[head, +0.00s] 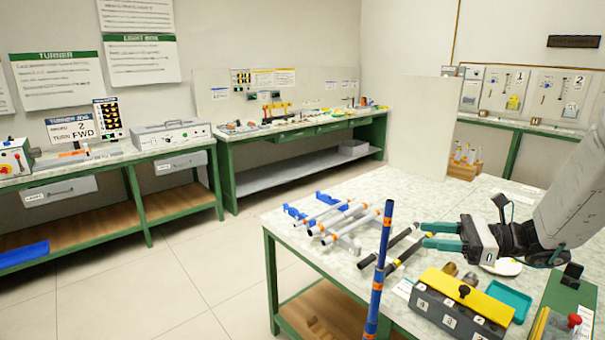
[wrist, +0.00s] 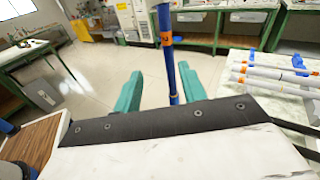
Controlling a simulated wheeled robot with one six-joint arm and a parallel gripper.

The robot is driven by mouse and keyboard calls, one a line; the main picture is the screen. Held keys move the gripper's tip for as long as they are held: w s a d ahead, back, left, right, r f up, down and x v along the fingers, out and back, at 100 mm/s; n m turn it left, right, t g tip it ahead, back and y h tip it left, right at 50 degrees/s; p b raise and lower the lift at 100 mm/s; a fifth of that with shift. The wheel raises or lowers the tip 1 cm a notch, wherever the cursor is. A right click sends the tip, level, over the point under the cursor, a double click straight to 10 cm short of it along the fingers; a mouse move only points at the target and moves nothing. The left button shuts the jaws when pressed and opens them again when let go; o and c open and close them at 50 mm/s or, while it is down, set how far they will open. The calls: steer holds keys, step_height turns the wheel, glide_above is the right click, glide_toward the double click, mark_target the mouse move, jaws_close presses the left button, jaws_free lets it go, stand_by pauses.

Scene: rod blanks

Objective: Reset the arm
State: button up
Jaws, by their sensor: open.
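My gripper (head: 424,235) is at the end of my arm above the near table, its two teal fingers apart and pointing left in the head view. In the wrist view my gripper (wrist: 159,70) is open, with floor visible between the fingers. A blue upright rod with orange bands (head: 379,270) stands left of the fingertips in the head view. In the wrist view the blue rod (wrist: 166,50) appears beyond and between the fingers; I see no grip on it. Its lower end is out of the head view.
Several grey rods (head: 345,222) lie on blue holders on the near table (head: 290,228). Dark rods lie below my gripper. A grey block with a yellow top (head: 450,305) and a teal tray (head: 508,300) are at the front. Green-framed benches line the walls; the floor between is open.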

steer(key=s+a+f+n+g+h, duration=0.1)
steer(key=s+a+n+g+h, duration=0.25)
steer(key=s+n, duration=0.35)
steer(key=s+a+f+n+g+h, duration=0.1)
steer(key=s+a+n+g+h, duration=0.1)
steer(key=s+n+g+h, duration=0.5)
steer(key=s+r+n+t+h, duration=0.5)
steer(key=s+r+n, duration=0.1)
steer(key=s, duration=0.5)
steer(key=shift+a+n, duration=0.15)
steer(key=shift+n, duration=0.65)
steer(key=shift+h, duration=0.25)
steer(key=shift+c, duration=0.3)
